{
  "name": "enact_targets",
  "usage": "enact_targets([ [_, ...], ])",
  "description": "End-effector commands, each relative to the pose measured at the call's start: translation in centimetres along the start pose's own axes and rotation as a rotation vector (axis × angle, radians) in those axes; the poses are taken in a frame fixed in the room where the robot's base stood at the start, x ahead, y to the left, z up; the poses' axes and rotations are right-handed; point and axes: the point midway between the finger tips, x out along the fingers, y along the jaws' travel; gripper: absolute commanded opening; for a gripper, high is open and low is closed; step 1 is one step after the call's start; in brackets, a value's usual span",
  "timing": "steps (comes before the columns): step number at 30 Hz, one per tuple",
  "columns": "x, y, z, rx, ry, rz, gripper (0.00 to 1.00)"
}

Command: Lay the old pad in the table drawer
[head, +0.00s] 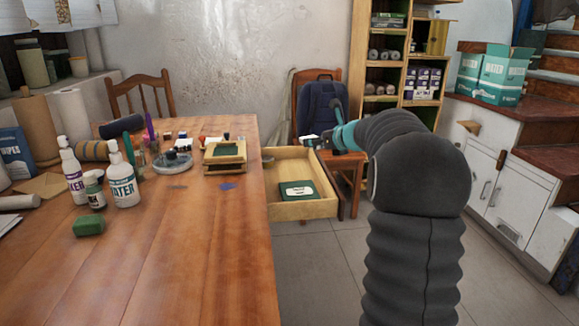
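The table drawer (326,208) is pulled out from the right side of the wooden table (190,270). A flat dark green pad with a white label (298,189) lies in it, towards its front. I cannot tell from looks alone whether this is the old pad. My gripper (322,140) is above the far right part of the drawer, apart from the green pad. It is small and seen from behind my arm, with a pale patch at its tips. Whether its fingers are open or shut is unclear.
A wooden frame with a green inset (225,155) sits near the table's right edge. White bottles (123,178), a green block (89,222) and a round grey dish (173,161) stand to the left. A chair with a dark backpack (319,107) is behind the drawer. The table's front is clear.

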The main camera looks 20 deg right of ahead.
Motion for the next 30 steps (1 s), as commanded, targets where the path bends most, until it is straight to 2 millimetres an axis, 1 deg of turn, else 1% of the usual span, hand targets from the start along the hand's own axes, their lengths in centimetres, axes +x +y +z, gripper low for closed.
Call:
enact_targets([
  [1, 1.1, 0.8, -0.4, 0.000, 0.002, 0.004, 0.25],
  [6, 4.2, 2.9, -1.3, 0.001, 0.002, 0.004, 0.25],
  [10, 5.9, 4.0, -1.6, -0.001, 0.001, 0.003, 0.25],
  [16, 7.0, 4.7, -2.2, 0.000, 0.001, 0.003, 0.25],
  [21, 7.8, 4.7, -4.5, 0.001, 0.002, 0.002, 0.25],
  [24, 8.2, 4.7, -5.3, 0.000, 0.001, 0.002, 0.25],
  [30, 8.3, 4.6, -5.5, -0.001, 0.001, 0.001, 0.25],
])
